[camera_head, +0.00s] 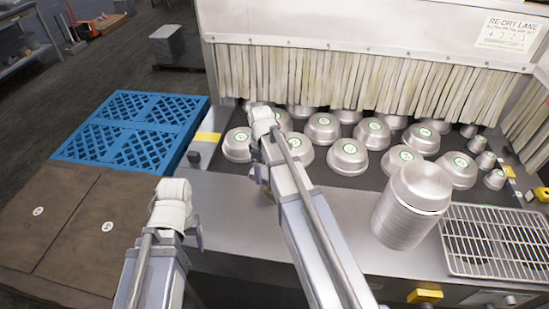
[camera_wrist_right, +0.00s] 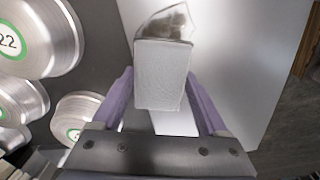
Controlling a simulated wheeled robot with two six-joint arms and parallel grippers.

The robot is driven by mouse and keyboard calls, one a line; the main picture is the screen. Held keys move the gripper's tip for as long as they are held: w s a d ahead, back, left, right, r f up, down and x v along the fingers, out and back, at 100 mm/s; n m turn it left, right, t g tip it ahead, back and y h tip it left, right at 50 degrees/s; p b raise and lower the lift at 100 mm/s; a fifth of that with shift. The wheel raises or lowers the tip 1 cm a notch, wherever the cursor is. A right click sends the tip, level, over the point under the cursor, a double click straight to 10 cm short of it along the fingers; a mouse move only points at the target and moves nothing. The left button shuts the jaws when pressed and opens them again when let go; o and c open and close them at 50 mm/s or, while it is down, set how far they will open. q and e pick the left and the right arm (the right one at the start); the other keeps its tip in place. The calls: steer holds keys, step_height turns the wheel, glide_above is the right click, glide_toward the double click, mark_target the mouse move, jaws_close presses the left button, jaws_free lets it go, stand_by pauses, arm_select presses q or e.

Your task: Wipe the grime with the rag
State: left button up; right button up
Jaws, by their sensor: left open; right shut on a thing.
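In the right wrist view my right gripper (camera_wrist_right: 165,108) is shut on a white block-shaped rag (camera_wrist_right: 163,75), one finger on each side. A brownish, fuzzy patch (camera_wrist_right: 165,24) shows just beyond the rag, within a pale outline; I cannot tell whether it is grime on the steel or a soiled part of the rag. In the head view my right gripper (camera_head: 258,172) is over the left part of the steel counter, and its arm hides the rag. My left gripper (camera_head: 198,236) is open and empty, off the counter's left front edge. No grime is clear in the head view.
Several shiny pans (camera_head: 348,155) with green labels stand on the dark belt behind the steel counter (camera_head: 225,200). A tall pan stack (camera_head: 405,215) stands right of my right arm, beside a wire rack (camera_head: 495,240). A blue pallet (camera_head: 130,125) lies left.

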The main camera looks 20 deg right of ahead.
steer(key=d+m, duration=0.1)
steer(key=w+d+m, duration=0.1)
steer(key=d+m, duration=0.1)
steer(key=d+r+m, duration=0.1)
steer(key=m, duration=0.1)
steer(key=shift+w+d+r+p, duration=0.1)
steer(key=shift+w+d+p, duration=0.1)
steer(key=shift+w+p, duration=0.2)
